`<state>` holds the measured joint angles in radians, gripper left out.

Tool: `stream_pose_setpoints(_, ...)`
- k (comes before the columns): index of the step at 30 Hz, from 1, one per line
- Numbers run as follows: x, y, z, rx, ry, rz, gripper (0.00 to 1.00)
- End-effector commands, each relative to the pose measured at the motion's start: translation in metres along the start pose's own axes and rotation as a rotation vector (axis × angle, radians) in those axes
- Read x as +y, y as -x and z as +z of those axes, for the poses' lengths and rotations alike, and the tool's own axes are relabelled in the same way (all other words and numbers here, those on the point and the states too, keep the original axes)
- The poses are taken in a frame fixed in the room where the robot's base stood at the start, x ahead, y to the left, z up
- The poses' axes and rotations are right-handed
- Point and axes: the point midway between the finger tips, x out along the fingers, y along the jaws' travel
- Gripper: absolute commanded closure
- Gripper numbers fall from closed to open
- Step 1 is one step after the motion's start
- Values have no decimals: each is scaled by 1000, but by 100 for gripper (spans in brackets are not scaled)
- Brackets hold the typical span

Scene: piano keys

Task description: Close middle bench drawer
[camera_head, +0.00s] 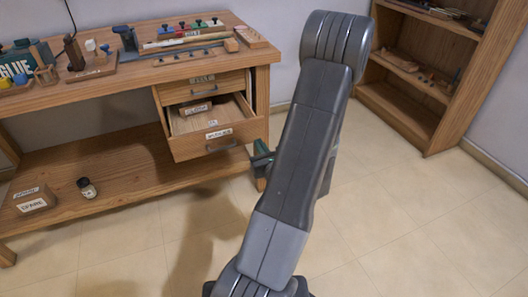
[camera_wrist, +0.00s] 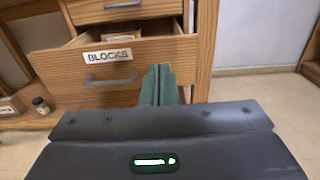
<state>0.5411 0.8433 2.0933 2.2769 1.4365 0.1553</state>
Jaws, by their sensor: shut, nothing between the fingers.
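The bench drawer labelled BLOCKS (camera_head: 190,149) is pulled out below a shut upper drawer (camera_head: 228,81). Its inside shows labelled contents in the head view. In the wrist view its wooden front (camera_wrist: 178,53) and grey handle (camera_wrist: 113,80) fill the upper middle. My gripper (camera_head: 260,160) is at the right end of the drawer front, mostly hidden behind my arm in the head view. In the wrist view the green fingers (camera_wrist: 158,72) are together and empty, overlapping the right part of the front, right of the handle. I cannot tell whether they touch it.
The bench top (camera_head: 115,84) carries tools and a row of coloured-handled items. A labelled block (camera_head: 35,207) and a small jar (camera_head: 87,188) stand on the lower shelf (camera_head: 130,200). A bookcase (camera_head: 425,75) stands at right. The tiled floor before the bench is clear.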

Motion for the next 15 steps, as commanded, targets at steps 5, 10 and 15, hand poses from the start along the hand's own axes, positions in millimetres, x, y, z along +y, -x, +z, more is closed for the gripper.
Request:
stream_pose_setpoints(5, 2, -37, 0, -3, 2, 5, 100)
stream_pose_setpoints(10, 2, -69, -1, -2, 2, 4, 100)
stream_pose_setpoints(15, 1, -89, 0, -2, 0, 3, 100)
